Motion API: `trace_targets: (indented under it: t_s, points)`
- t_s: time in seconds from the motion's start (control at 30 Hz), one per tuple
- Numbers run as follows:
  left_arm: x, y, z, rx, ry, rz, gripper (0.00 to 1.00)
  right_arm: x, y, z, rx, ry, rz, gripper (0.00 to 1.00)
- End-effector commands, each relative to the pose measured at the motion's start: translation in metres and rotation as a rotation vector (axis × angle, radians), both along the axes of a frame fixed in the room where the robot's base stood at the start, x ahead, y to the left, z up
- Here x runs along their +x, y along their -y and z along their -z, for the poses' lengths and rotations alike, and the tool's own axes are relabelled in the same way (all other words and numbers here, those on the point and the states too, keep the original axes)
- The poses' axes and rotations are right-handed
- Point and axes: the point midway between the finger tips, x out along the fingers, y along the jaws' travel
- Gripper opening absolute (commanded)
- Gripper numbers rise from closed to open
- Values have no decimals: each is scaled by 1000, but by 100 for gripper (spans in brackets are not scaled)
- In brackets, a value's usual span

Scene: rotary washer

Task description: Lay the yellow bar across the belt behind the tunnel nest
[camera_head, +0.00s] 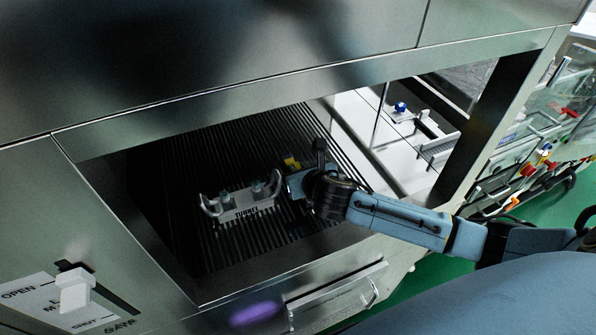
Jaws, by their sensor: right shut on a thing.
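The tunnel nest (243,212) is a light metal holder with a curved handle at each end and small upright parts in it. It sits on the dark ribbed belt (232,150) inside the machine opening. My right gripper (293,173) is just right of the nest, over the belt. It is shut on the yellow bar (291,162), of which only a short piece shows beyond the gripper. The rest of the bar is hidden, and I cannot tell whether it touches the belt. My left gripper is not in view.
A metal frame (300,88) borders the opening above, with a sill below. A white gate lever (75,290) sits on the left panel. A pale surface (355,125) lies beyond the belt's right side. Bare belt shows behind the nest.

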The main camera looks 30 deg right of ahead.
Motion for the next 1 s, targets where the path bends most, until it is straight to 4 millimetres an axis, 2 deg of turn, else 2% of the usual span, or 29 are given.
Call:
trace_targets:
  t_s: [0.03, 0.37, 0.4, 0.57, 0.9, 1.0]
  points:
    - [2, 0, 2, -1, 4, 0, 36, 0, 0, 5, 1, 1, 0, 0]
    - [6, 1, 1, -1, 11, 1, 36, 0, 0, 7, 0, 1, -1, 0]
    - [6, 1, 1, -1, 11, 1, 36, 0, 0, 7, -1, 1, 0, 19]
    - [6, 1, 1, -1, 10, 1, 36, 0, 0, 7, 0, 1, -1, 38]
    - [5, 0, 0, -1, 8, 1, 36, 0, 0, 3, 1, 2, -2, 38]
    - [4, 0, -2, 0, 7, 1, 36, -9, -1, -2, -1, 0, -2, 38]
